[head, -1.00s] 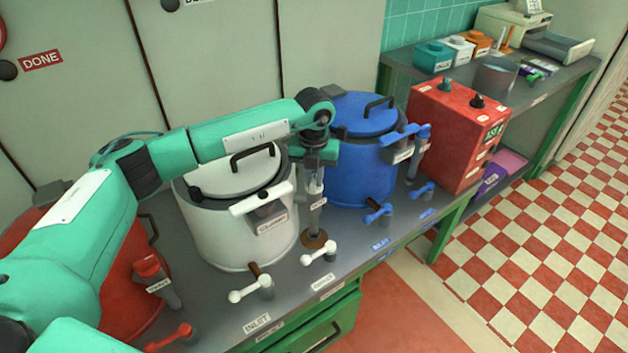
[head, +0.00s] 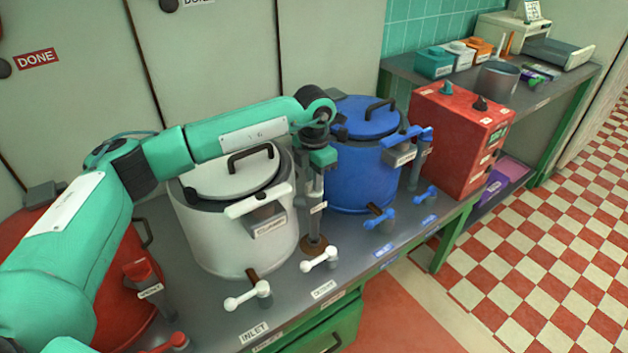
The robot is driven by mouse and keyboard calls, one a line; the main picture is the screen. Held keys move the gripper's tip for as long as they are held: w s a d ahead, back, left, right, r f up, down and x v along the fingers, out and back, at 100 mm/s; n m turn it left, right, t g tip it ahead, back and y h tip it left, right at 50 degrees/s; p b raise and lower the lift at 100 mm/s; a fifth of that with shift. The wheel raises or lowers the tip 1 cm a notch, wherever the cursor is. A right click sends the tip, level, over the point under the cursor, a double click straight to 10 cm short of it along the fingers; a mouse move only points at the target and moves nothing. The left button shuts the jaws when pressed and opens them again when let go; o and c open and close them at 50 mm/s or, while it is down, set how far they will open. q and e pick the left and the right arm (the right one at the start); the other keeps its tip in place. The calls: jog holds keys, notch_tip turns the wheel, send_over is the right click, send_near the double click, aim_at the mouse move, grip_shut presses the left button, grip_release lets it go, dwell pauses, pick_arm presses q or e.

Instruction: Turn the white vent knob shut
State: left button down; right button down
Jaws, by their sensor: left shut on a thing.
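The white kettle (head: 235,225) stands on the grey bench with its lid on. A grey vent pipe (head: 315,222) rises upright from a brown base at its right side and carries a small label. My left gripper (head: 317,184) points down over the top of this pipe and is shut on what sits there. The white vent knob itself is hidden by the jaws and wrist, so I cannot tell its angle. My right gripper is out of view.
White taps sit in front, the inlet (head: 248,295) and another (head: 320,259). A white lever (head: 258,200) juts from the kettle. A blue kettle (head: 360,170) stands close to the right, a red kettle (head: 112,290) to the left, and a red control box (head: 458,140) beyond.

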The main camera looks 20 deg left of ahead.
pick_arm(q)
jog(key=shift+r+m, duration=0.1)
jog(key=shift+m, duration=0.2)
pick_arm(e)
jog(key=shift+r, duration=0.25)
pick_arm(q)
jog(key=c, duration=1.4)
grip_release()
notch_tip(320, 180, up, 14)
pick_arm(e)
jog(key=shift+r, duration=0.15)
